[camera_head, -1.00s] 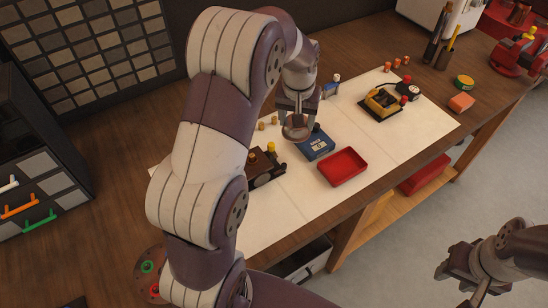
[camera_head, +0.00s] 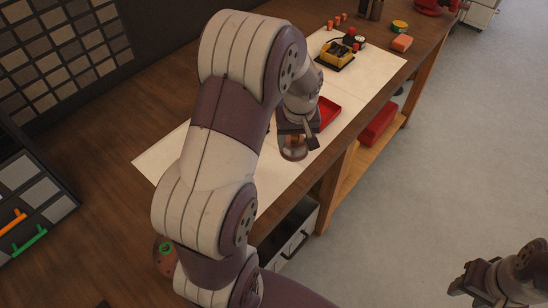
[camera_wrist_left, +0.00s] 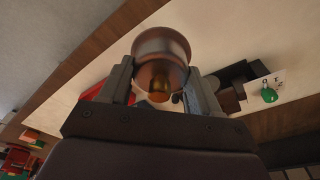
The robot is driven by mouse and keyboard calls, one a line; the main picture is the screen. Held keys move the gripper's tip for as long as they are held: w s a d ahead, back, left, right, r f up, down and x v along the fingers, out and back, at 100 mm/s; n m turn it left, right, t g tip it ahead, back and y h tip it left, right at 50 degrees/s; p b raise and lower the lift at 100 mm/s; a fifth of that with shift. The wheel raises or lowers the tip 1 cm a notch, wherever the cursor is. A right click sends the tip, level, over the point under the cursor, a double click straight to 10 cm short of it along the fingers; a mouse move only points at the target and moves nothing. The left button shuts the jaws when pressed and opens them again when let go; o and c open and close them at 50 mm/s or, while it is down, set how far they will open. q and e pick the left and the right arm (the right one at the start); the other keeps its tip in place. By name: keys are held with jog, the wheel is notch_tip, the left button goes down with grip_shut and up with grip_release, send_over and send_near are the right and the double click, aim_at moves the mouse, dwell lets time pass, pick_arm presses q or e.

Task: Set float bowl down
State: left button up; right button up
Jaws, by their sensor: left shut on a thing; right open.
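My left gripper (camera_head: 294,138) is shut on the float bowl (camera_head: 293,152), a small round metallic brown cup. It holds the bowl near the front edge of the workbench, over the pale mat (camera_head: 162,158). In the left wrist view the bowl (camera_wrist_left: 161,50) sits between the two fingers, with its open side partly facing the camera and an amber glow inside. I cannot tell whether the bowl touches the mat. My right gripper (camera_head: 466,287) is open and empty at the lower right, over the floor.
A red tray (camera_head: 328,112) lies just behind the left gripper, partly hidden. A yellow and black part (camera_head: 336,54) stands on the mat's far end. My left arm hides much of the mat.

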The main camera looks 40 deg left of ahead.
pick_arm(q)
jog(key=s+a+f, duration=0.1)
jog(key=s+a, duration=0.1)
jog(key=a, duration=0.1)
jog(key=s+a+f+p, duration=0.1)
jog(key=a, duration=0.1)
jog(key=shift+s+f, duration=0.25)
jog(key=shift+f, duration=0.1)
notch_tip(320, 180, down, 4)
jog(key=shift+w+a+p, duration=0.1)
jog(key=shift+p, duration=0.35)
jog(key=shift+w+f, duration=0.1)
jog(key=shift+f, duration=0.2)
pick_arm(e)
jog(key=shift+s+r, duration=0.2)
jog(key=shift+r, duration=0.45)
jog(key=shift+s+r, duration=0.15)
jog(key=shift+r, duration=0.45)
jog(key=shift+s, duration=0.1)
pick_arm(q)
jog(key=shift+f, duration=0.15)
jog(key=o, duration=1.1)
pick_arm(e)
jog(key=shift+f, duration=0.15)
